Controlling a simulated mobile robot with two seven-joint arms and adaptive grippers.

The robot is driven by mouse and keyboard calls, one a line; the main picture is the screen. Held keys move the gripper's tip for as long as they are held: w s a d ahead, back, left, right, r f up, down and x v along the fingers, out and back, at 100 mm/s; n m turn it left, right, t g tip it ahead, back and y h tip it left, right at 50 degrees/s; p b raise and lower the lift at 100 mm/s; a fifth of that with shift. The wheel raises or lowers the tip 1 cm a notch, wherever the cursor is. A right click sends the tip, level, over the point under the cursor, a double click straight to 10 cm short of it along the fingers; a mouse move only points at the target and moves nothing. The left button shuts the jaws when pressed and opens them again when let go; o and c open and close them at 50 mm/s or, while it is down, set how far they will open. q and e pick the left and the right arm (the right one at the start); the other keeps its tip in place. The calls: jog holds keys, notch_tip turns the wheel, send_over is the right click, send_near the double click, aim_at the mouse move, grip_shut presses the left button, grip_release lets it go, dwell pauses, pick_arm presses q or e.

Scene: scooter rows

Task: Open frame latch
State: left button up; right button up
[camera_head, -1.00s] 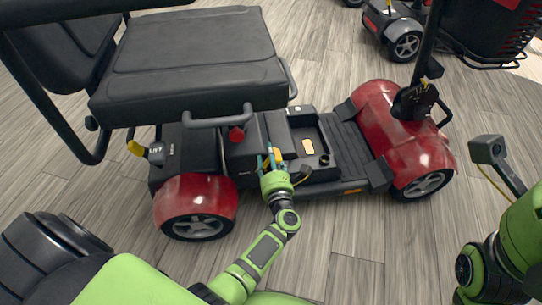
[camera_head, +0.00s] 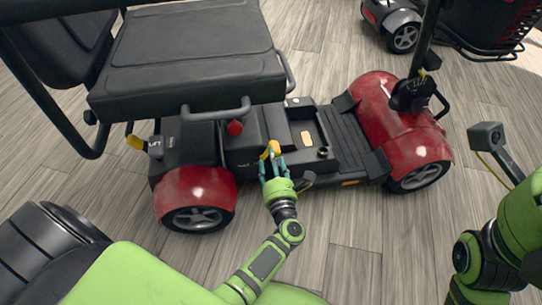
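A red and black scooter stands on the floor in front of me. A yellow latch lever (camera_head: 270,149) sticks up from the black frame (camera_head: 240,153) below the seat. I take it to be the frame latch; whether it is open is too small to tell. My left gripper (camera_head: 271,163) is just in front of the lever, on my side of it. Its teal fingers are apart, with no object clearly held. Whether a fingertip touches the lever cannot be told.
The black seat (camera_head: 190,55) and its grey handle (camera_head: 215,115) overhang the frame. A red knob (camera_head: 235,127) is left of the lever. A second yellow handle (camera_head: 136,142) is at the rear. Another scooter (camera_head: 392,22) stands behind. The floor (camera_head: 350,225) in front is clear.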

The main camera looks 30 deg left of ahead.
pick_arm(q)
jog(key=v, duration=0.3)
jog(key=shift+s+d, duration=0.15)
jog(key=shift+d, duration=0.1)
